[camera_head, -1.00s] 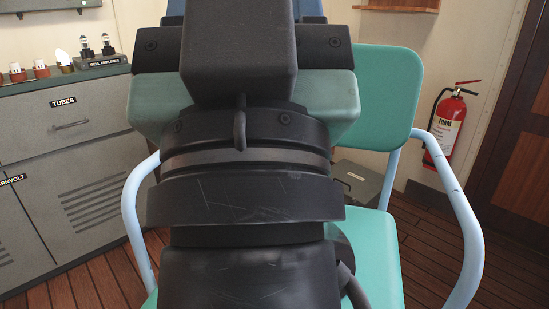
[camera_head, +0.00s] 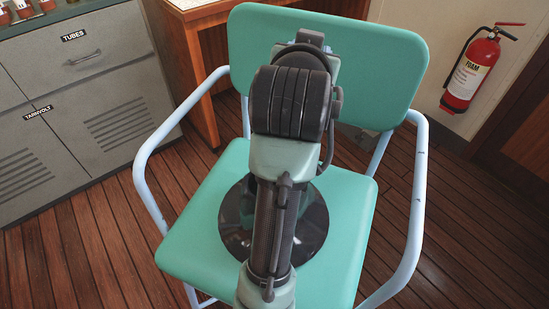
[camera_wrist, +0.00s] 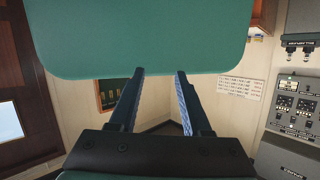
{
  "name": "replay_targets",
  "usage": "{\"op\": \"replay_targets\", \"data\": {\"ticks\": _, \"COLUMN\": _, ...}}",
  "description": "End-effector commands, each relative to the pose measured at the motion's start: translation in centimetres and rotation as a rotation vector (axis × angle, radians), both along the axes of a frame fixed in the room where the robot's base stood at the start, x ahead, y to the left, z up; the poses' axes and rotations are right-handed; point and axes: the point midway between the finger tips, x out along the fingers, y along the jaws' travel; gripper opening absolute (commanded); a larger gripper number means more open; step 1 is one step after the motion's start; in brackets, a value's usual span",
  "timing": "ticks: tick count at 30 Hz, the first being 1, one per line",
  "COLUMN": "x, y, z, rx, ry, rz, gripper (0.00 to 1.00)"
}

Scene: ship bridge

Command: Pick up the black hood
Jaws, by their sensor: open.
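The black hood (camera_head: 312,226) is a dark, glossy round shape on the green chair seat (camera_head: 345,200) in the head view. My arm crosses in front of its middle, so only its left and right sides show. It is not visible in the wrist view. In the wrist view my gripper (camera_wrist: 159,74) is open and empty, with its two fingers apart below the green chair back's edge (camera_wrist: 140,45). In the head view my wrist covers part of the chair back, and the fingers are hidden. The gripper is apart from the hood.
Pale blue armrests (camera_head: 417,190) flank the seat on both sides. A grey cabinet (camera_head: 85,95) stands at left and a wooden desk (camera_head: 200,60) behind the chair. A red fire extinguisher (camera_head: 474,70) hangs on the right wall. Wooden floor (camera_head: 80,240) lies clear around the chair.

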Motion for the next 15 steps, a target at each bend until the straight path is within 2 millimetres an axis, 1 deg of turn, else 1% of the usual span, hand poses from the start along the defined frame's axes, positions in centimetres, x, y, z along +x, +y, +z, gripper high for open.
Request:
{"op": "replay_targets", "data": {"ticks": 1, "x": 0.3, "y": -0.2, "z": 0.3, "rx": 0.027, "ry": 0.101, "rz": -0.014, "gripper": 0.48}}
{"op": "replay_targets", "data": {"ticks": 4, "x": 0.1, "y": -0.4, "z": -2.2, "rx": 0.074, "ry": 0.292, "rz": -0.045, "gripper": 0.48}}
{"op": "replay_targets", "data": {"ticks": 7, "x": -1.0, "y": -0.4, "z": -4.4, "rx": 0.123, "ry": 0.484, "rz": -0.078, "gripper": 0.48}}
{"op": "replay_targets", "data": {"ticks": 11, "x": -3.6, "y": 0.2, "z": -6.6, "rx": 0.182, "ry": 0.735, "rz": -0.123, "gripper": 0.48}}
{"op": "replay_targets", "data": {"ticks": 15, "x": -7.1, "y": 1.2, "z": -7.9, "rx": 0.236, "ry": 0.983, "rz": -0.166, "gripper": 0.48}}
